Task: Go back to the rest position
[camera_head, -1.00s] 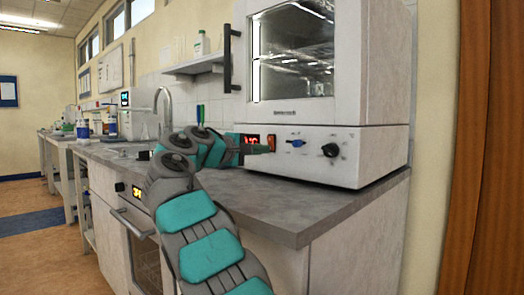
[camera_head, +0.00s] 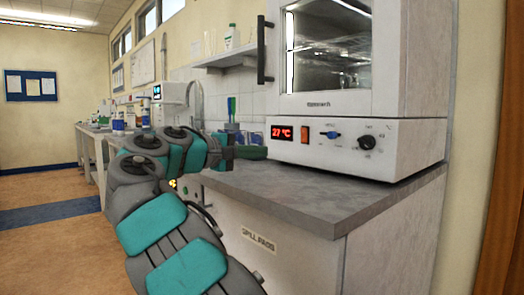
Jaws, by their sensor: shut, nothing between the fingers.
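My gripper (camera_head: 252,153) is shut and empty. It is at the end of my grey and teal arm, above the grey worktop (camera_head: 310,192) and left of the white oven's (camera_head: 410,140) control panel in the picture. A gap shows between its tip and the panel. The panel carries a red display (camera_head: 283,132) reading 27 °C, an orange switch (camera_head: 304,134), a blue knob (camera_head: 330,135) and a black knob (camera_head: 367,142). The oven door is closed, with wire shelves behind its glass.
A cabinet labelled "SPILL PADS" (camera_head: 259,240) is under the worktop. A wall shelf (camera_head: 222,62) holds a white bottle. Several bottles and a white machine (camera_head: 172,98) stand farther back. The brown floor (camera_head: 55,245) at left is clear. A brown wooden panel (camera_head: 503,215) stands at the right edge.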

